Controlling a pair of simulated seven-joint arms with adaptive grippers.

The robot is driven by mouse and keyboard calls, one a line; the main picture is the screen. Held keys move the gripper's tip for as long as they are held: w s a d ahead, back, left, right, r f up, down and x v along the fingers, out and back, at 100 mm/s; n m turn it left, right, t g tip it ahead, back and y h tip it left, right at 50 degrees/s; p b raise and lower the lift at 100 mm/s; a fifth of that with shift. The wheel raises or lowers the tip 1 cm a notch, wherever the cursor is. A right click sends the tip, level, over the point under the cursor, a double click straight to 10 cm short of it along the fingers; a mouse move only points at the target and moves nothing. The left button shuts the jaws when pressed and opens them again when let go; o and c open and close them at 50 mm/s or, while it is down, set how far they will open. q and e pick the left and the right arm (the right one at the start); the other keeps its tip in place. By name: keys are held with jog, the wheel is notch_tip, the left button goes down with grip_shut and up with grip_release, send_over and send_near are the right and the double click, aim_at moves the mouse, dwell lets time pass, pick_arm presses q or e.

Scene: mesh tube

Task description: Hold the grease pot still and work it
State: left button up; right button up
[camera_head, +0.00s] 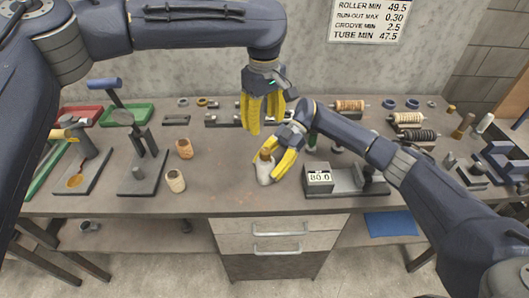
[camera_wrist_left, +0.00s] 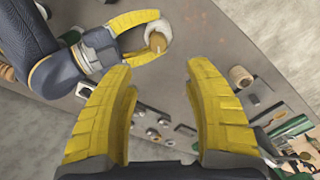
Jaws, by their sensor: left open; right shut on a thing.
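The grease pot (camera_head: 264,172) is a small white pot with a brown top, standing near the front edge of the bench. My right gripper (camera_head: 269,168) is shut around it from the right, with yellow fingers on either side. In the left wrist view the pot (camera_wrist_left: 163,32) shows a tan top between the right gripper's fingers (camera_wrist_left: 150,40). My left gripper (camera_head: 262,122) is open and empty, pointing down above and behind the pot. Its two fingers (camera_wrist_left: 160,110) stand wide apart in the left wrist view, with nothing between them.
Two small tan cups (camera_head: 176,181) stand left of the pot. A gauge block reading 80.0 (camera_head: 319,179) sits close to its right. Stands and green and red trays (camera_head: 126,115) fill the left end; rollers (camera_head: 408,118) lie at the right back. The bench front (camera_head: 230,197) is clear.

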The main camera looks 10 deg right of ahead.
aim_at(264, 150)
pick_arm(q)
notch_tip(264, 150, down, 12)
jog(key=n, duration=0.2)
jog(key=shift+d+n, duration=0.1)
jog(key=shift+n, duration=0.2)
dwell(0.5)
grip_shut()
dwell(0.4)
